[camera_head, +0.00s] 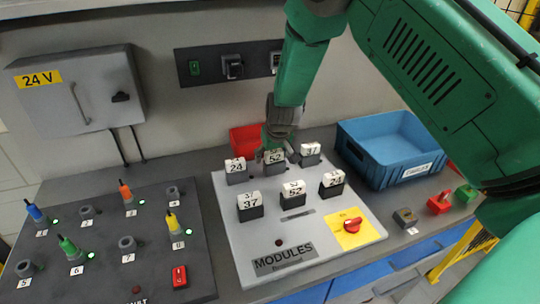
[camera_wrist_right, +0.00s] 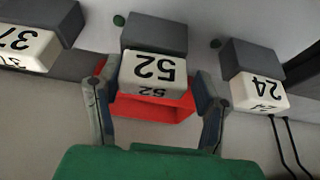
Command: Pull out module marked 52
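The module board (camera_head: 230,215) carries two rows of black-and-white numbered modules. The back-row module marked 52 (camera_head: 275,158) is partly covered by my right gripper (camera_head: 273,150). In the right wrist view this 52 module (camera_wrist_right: 152,70) stands between the two fingers of my right gripper (camera_wrist_right: 158,90). The fingers are apart, one on each side, with a small gap visible at least on the right side. A second 52 module (camera_head: 293,190) stands in the front row. My left gripper is not in view.
Beside the back 52 stand module 24 (camera_head: 236,169) and module 37 (camera_head: 310,152). Front-row 37 (camera_head: 250,204) and 24 (camera_head: 333,181) flank the other 52. A red bin (camera_head: 243,138) is behind; a blue crate (camera_head: 375,172) is right. A plug panel (camera_head: 105,255) lies left.

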